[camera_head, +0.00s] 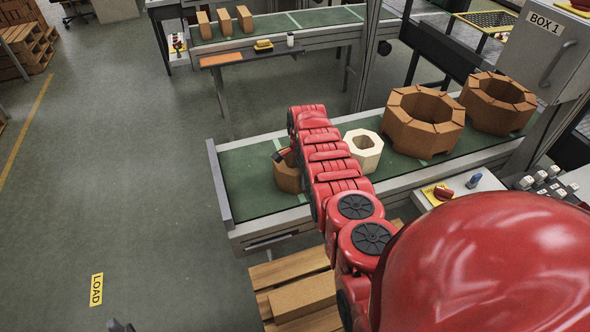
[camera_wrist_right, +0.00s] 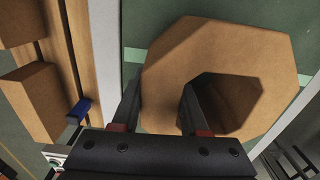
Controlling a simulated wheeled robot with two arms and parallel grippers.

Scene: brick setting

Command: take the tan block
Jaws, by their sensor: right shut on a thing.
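The tan block (camera_head: 288,178) is a ring with flat sides and a hole through its middle. It is at the left end of the near green conveyor, partly hidden by my right arm. My right gripper (camera_head: 279,157) is shut on its wall. In the right wrist view the gripper (camera_wrist_right: 158,105) has one finger in the hole of the tan block (camera_wrist_right: 225,50) and the other outside the wall. I cannot tell whether the block touches the belt. Of my left gripper, at most a small dark tip (camera_head: 120,326) shows at the bottom edge.
A cream ring block (camera_head: 372,160) stands just right of my right arm on the conveyor (camera_head: 245,195). Two larger brown rings (camera_head: 420,135) stand farther right. A pallet with a brick (camera_head: 303,297) lies in front.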

